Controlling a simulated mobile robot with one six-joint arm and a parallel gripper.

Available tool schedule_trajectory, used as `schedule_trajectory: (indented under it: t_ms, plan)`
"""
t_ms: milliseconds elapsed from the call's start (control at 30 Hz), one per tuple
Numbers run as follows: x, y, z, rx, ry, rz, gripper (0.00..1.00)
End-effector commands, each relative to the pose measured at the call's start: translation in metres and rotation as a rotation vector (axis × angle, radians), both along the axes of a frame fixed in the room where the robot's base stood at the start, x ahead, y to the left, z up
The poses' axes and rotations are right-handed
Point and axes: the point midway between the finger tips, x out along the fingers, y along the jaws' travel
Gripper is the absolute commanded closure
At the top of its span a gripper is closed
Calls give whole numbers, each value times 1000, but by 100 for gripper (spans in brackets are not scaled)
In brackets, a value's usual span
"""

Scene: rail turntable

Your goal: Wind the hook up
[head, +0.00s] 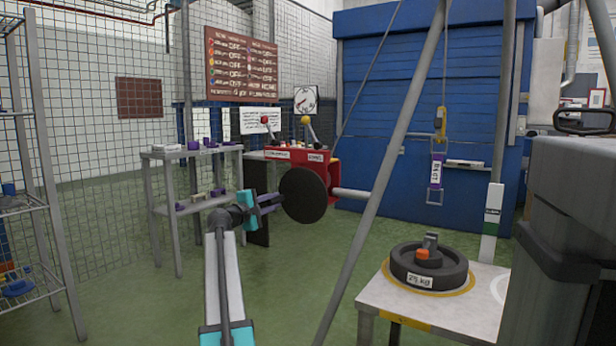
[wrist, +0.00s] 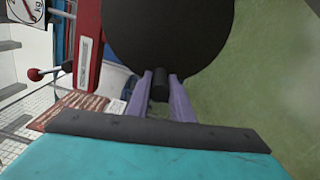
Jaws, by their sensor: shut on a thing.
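The hook hangs on a cable from above on the right of the head view, with a yellow block (head: 440,122) at its upper end. A purple piece with a white label (head: 436,172) hangs below it, ending in a thin frame. A red winch box (head: 288,154) stands at mid-picture, with a large black disc (head: 304,195) on its front. My gripper (head: 276,203) is at the disc. In the wrist view, its two purple fingers (wrist: 161,82) are shut on a short black handle (wrist: 160,90) standing out from the disc.
A round dark weight (head: 430,268) sits on a white table (head: 460,304) below the hook. A grey slanting pole (head: 376,190) crosses between winch and hook. Levers with red (head: 265,120) and yellow (head: 305,120) knobs stand on the winch. A shelf table (head: 160,158) is left.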

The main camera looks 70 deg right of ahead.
Motion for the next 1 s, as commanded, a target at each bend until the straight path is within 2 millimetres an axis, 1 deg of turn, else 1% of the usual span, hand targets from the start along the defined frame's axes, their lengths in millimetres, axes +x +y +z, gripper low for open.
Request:
schedule_trajectory:
  t_ms: [33, 433, 1000]
  plan:
    - [3, 0, 4, -7, -3, 6, 100]
    - [3, 0, 7, -13, -25, 6, 100]
    - [3, -1, 31, -82, -290, 6, 100]
